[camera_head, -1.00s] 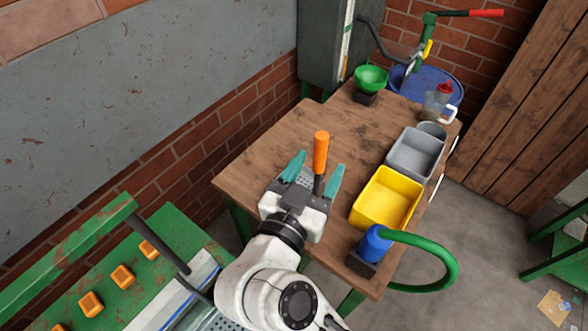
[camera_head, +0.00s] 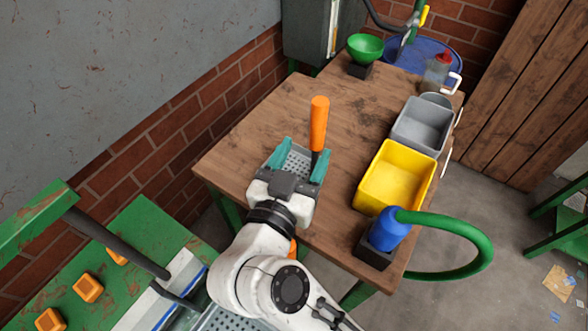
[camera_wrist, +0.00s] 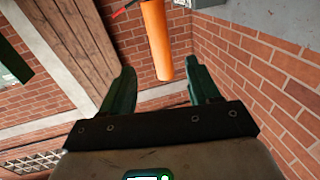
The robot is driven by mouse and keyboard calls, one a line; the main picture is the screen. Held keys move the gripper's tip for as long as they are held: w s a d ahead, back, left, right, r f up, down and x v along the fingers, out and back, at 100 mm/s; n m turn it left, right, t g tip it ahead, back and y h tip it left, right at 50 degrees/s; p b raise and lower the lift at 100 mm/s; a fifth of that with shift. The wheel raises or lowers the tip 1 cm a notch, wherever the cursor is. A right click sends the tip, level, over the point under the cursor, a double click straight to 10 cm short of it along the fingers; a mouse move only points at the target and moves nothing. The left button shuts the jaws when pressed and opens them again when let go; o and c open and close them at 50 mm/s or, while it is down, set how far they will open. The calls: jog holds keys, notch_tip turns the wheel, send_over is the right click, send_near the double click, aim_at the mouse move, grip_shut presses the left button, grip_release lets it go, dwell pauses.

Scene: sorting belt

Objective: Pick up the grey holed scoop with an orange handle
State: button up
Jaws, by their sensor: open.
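The grey holed scoop (camera_head: 298,160) shows between and beyond my gripper's teal fingers in the head view. Its orange handle (camera_head: 319,122) stands up, close to the right finger. My gripper (camera_head: 304,148) is open over the near part of the wooden table. In the wrist view the orange handle (camera_wrist: 157,40) rises between the two open fingertips of my gripper (camera_wrist: 160,70), beyond them. The grey part is not visible there. I cannot tell whether the fingers touch the scoop.
A yellow bin (camera_head: 362,195) and a grey bin (camera_head: 421,126) stand along the right of the wooden table (camera_head: 345,90). A blue object with a green hose (camera_head: 388,232) is at the near right corner. A green bowl (camera_head: 366,47) stands at the back. The table's middle is clear.

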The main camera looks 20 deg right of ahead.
aim_at(322, 114)
jog(key=x, duration=1)
jog(key=shift+w+d+r, duration=0.15)
jog(key=shift+w+r, duration=0.1)
jog(key=shift+w, duration=0.15)
jog(key=c, duration=1)
